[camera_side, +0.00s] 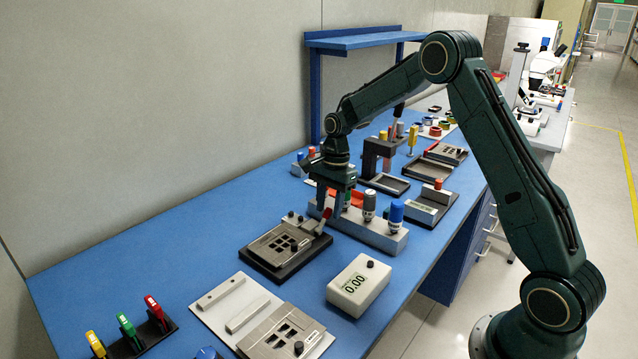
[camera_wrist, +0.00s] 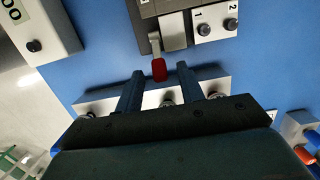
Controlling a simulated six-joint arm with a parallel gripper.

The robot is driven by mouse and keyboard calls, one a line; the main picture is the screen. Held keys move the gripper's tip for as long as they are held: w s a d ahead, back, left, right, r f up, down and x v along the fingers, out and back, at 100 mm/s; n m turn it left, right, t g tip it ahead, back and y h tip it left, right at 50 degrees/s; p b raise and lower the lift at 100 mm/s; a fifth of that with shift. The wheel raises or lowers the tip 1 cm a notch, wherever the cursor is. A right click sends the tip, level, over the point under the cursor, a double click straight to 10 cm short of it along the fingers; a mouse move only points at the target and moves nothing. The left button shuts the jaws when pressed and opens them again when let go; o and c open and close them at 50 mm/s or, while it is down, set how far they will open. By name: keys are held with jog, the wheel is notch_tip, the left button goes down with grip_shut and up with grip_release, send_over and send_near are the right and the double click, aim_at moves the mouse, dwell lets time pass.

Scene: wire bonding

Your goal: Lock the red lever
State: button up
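The red lever (camera_side: 327,214) is at the far right corner of a grey plate fixture (camera_side: 262,248) with a dark base. In the wrist view its red tip (camera_wrist: 159,70) is at the end of a grey metal arm (camera_wrist: 154,38), pointing towards my gripper. My gripper (camera_wrist: 160,74) is open, with one finger on each side of the red tip and blue gaps between. In the side view my gripper (camera_side: 332,205) hangs pointing down beside the lever. Whether the fingers are low enough to be level with the lever is hard to tell.
A grey rack (camera_side: 368,233) with several coloured bottles stands close behind my gripper. A white meter reading 0.00 (camera_side: 358,286) is to the front right. A block marked 1 and 2 (camera_wrist: 214,24) adjoins the lever. Bare blue bench lies left of the fixture.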

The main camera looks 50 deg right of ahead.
aim_at(327, 210)
notch_tip(327, 210, up, 14)
jog(key=d, duration=0.2)
jog(key=shift+f, duration=0.25)
dwell(0.5)
jog(key=shift+a+f+h, duration=0.15)
jog(key=shift+a+h, duration=0.75)
jog(key=shift+a, duration=0.4)
jog(key=shift+f, duration=0.15)
notch_tip(327, 210, down, 14)
jog(key=shift+r, duration=0.25)
grip_shut()
